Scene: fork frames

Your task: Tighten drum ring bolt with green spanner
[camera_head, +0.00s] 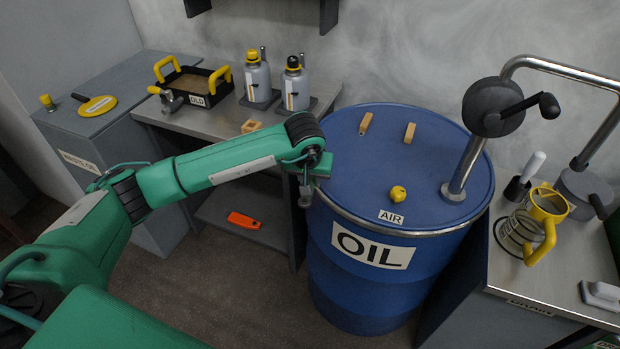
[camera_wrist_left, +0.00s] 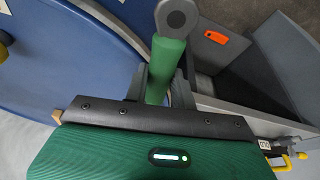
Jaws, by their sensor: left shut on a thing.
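My left gripper (camera_head: 309,165) is at the left rim of the blue oil drum (camera_head: 345,270). In the left wrist view its fingers (camera_wrist_left: 162,85) are closed around the green handle of the spanner (camera_wrist_left: 166,66). The spanner's round grey end (camera_wrist_left: 177,18) points away from the gripper, beside the drum's edge. In the head view the grey end (camera_head: 305,196) hangs just outside the metal drum ring (camera_head: 378,230). I cannot make out the ring bolt, or whether the spanner touches it. My right gripper is not in view.
On the drum lid are wooden blocks (camera_head: 409,133), a yellow knob (camera_head: 397,193) and a crank pump (camera_head: 492,107). A bench (camera_head: 215,122) with bottles and a tray stands at left. An orange object (camera_head: 244,220) lies below it. A right bench (camera_head: 510,285) holds a mug.

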